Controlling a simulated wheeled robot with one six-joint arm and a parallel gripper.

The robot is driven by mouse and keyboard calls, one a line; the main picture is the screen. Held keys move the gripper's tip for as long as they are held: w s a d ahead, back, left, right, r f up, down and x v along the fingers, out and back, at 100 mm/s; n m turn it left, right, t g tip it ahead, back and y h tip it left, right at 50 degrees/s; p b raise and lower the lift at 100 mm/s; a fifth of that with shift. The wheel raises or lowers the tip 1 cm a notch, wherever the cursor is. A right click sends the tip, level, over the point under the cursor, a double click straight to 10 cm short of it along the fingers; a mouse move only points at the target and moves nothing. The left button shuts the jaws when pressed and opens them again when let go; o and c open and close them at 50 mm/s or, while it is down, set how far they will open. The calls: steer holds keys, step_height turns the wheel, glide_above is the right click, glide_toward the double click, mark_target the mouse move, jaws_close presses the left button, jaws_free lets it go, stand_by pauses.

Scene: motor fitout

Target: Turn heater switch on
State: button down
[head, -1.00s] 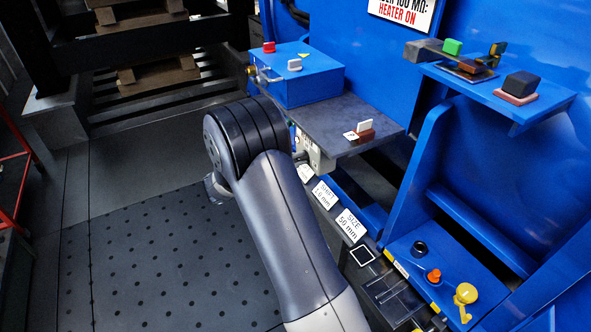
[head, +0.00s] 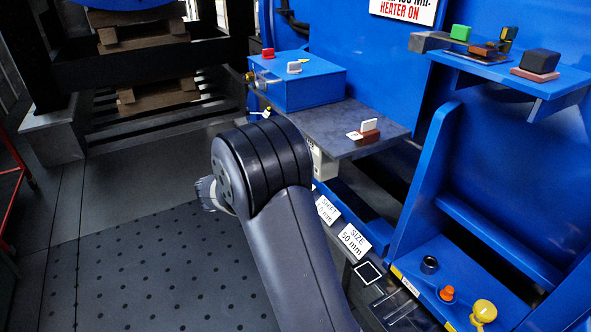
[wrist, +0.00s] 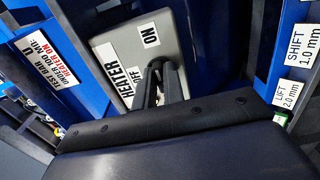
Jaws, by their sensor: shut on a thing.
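The heater box (wrist: 178,32) is a pale grey box with HEATER, OFF and ON labels in the wrist view. The OFF label is partly covered by my gripper (wrist: 161,68). My gripper's two dark fingers are close together at the middle of the box's face, shut on the heater switch, which they hide. I cannot tell which way the switch points. In the head view a pale edge of the heater box (head: 324,166) shows under the grey shelf, beside my arm. My arm hides the gripper there.
A grey shelf (head: 345,122) carries a small red and white piece (head: 369,129). A blue box (head: 305,88) with a red button stands behind it. A blue ledge (head: 535,78) with several blocks is at the right. Open perforated floor (head: 150,270) lies at the left.

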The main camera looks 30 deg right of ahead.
stand_by(0.3)
steer(key=c, duration=1.5)
jaws_free()
steer(key=a+p, duration=0.2)
steer(key=a, duration=0.9)
steer(key=shift+s+p, duration=0.2)
steer(key=shift+p, duration=0.15)
steer(key=shift+d, duration=0.2)
steer(key=d+b, duration=0.2)
steer(key=d, duration=0.8)
steer(key=shift+w+d, duration=0.2)
steer(key=shift+d, duration=0.1)
steer(key=shift+n, duration=0.3)
